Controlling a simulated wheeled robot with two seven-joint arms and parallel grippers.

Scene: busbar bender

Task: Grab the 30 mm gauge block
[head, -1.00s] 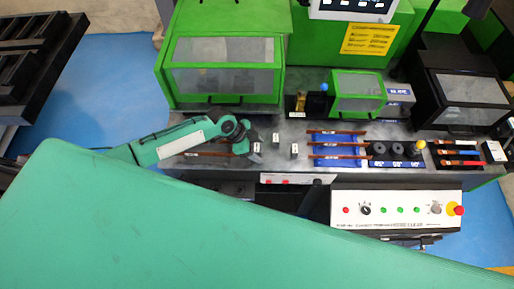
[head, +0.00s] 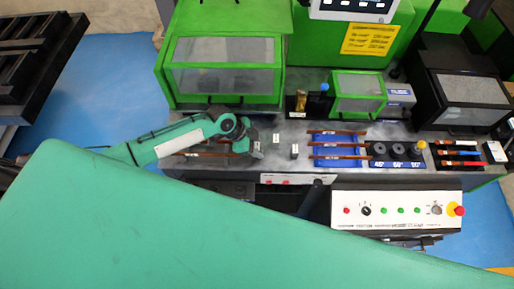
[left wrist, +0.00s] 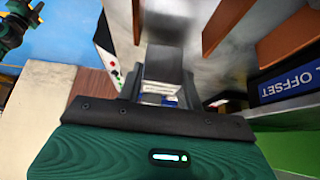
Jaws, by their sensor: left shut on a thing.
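Three small grey gauge blocks with white labels stand near the bench's front edge in the head view. The leftmost gauge block (head: 258,148) is at my left gripper (head: 254,146). The other two are a block (head: 276,138) behind and to the right, and a block (head: 294,150) farther right. The label numbers are too small to read. My left gripper is shut on the leftmost block. In the left wrist view, a grey block (left wrist: 160,88) with a white label sits at the gripper's (left wrist: 160,75) fingers; its lower part is hidden. My right gripper is not in view.
Copper strips (head: 205,154) lie under my left arm. The green bender enclosure (head: 225,98) stands behind. A control panel (head: 396,211) is in front.

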